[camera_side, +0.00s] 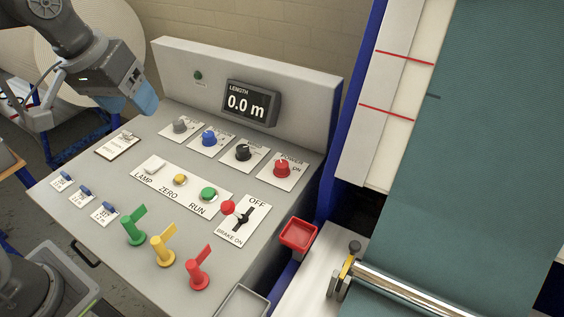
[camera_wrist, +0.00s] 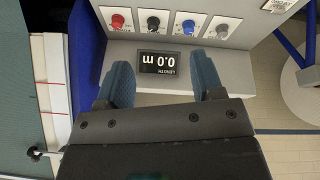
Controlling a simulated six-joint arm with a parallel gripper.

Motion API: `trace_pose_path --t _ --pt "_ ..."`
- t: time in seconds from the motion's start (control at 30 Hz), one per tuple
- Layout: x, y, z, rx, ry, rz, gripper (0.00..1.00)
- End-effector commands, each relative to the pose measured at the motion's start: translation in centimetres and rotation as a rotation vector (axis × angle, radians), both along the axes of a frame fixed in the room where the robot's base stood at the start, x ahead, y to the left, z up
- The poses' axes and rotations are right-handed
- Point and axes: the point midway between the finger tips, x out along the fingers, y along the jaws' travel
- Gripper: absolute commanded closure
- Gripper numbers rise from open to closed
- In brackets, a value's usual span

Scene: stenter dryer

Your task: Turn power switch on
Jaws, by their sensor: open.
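The power switch (camera_side: 282,168) is a red rotary knob on a white plate with "POWER" and "ON" lettering. It is the rightmost knob in the row below the display in the side view. In the wrist view the red knob (camera_wrist: 117,21) is at the upper left. My gripper (camera_side: 143,103) hangs above the far left part of the panel, well apart from the red knob. In the wrist view its two blue fingers (camera_wrist: 162,80) are spread with nothing between them. The knob's exact pointer direction is too small to tell.
A black knob (camera_side: 243,152), a blue knob (camera_side: 209,138) and a grey knob (camera_side: 180,125) stand in the same row. The display (camera_side: 251,103) reads 0.0 m. Buttons, a brake lever (camera_side: 241,218) and green, yellow and red flag handles (camera_side: 198,273) stand nearer the front.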

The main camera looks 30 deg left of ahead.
Motion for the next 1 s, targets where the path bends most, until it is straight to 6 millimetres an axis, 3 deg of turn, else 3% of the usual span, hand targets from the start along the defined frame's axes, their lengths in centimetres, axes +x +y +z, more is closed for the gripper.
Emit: trace_pose_path --t 0.03,0.27,0.5,0.7,1.0 --pt "2.1 -0.7 0.2 -0.015 0.033 0.035 0.39" --pt "10.4 -4.4 -0.4 -0.076 0.154 0.239 0.39" --pt "17.9 -9.2 -4.7 -0.096 0.271 0.459 0.39" --pt "21.6 -12.6 -9.3 -0.091 0.336 0.615 0.39" --pt "22.8 -14.1 -12.1 -0.083 0.363 0.692 0.39"
